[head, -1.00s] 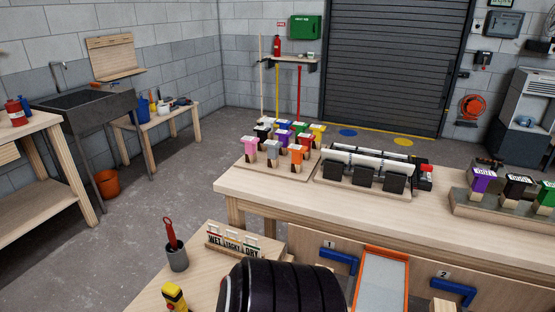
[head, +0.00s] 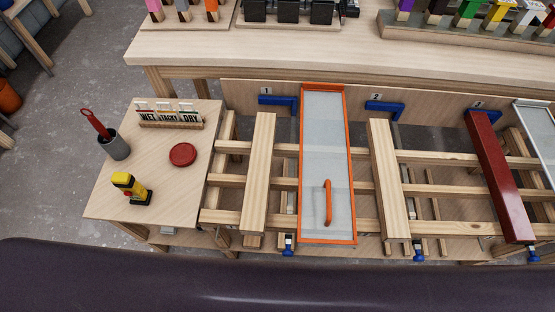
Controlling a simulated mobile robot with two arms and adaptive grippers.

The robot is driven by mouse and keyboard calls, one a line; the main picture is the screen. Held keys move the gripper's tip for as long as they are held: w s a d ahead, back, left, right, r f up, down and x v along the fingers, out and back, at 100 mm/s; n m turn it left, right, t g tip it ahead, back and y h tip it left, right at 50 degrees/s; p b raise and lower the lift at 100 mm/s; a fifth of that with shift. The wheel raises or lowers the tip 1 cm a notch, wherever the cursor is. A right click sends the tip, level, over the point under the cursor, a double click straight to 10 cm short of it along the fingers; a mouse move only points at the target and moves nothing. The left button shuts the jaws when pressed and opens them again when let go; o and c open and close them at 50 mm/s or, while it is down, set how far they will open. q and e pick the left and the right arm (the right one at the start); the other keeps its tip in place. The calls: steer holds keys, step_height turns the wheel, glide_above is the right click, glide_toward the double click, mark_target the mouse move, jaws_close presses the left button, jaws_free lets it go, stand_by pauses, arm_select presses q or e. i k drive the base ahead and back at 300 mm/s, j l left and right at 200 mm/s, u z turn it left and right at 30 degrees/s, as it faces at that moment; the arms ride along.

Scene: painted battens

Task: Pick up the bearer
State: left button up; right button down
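Two bare pale wooden pieces lie across the rails of a low wooden rack: a left one (head: 259,172) below label 1 and a middle one (head: 389,178) below label 2. A glossy dark red piece (head: 500,178) lies the same way below label 3. I cannot tell which of these, if any, is the bearer. Between the two pale pieces is an orange-framed grey panel (head: 312,150) with an orange handle (head: 328,202). Neither of my grippers shows in the head view.
A side table (head: 115,198) at left holds a red disc (head: 183,155), a yellow-and-black tool (head: 130,187), a grey cup (head: 115,147) and a wet/tacky/dry sign (head: 170,118). Blue brackets (head: 385,108) line the rack's back board. A long bench (head: 300,48) stands behind.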

mark_target(253, 216)
steer(key=j+u, duration=0.15)
steer(key=k+j+z, duration=0.1)
steer(key=j+z, duration=0.15)
steer(key=k+j+z, duration=0.25)
steer(key=j, duration=0.2)
steer(key=j+z, duration=0.3)
steer(key=k, duration=0.05)
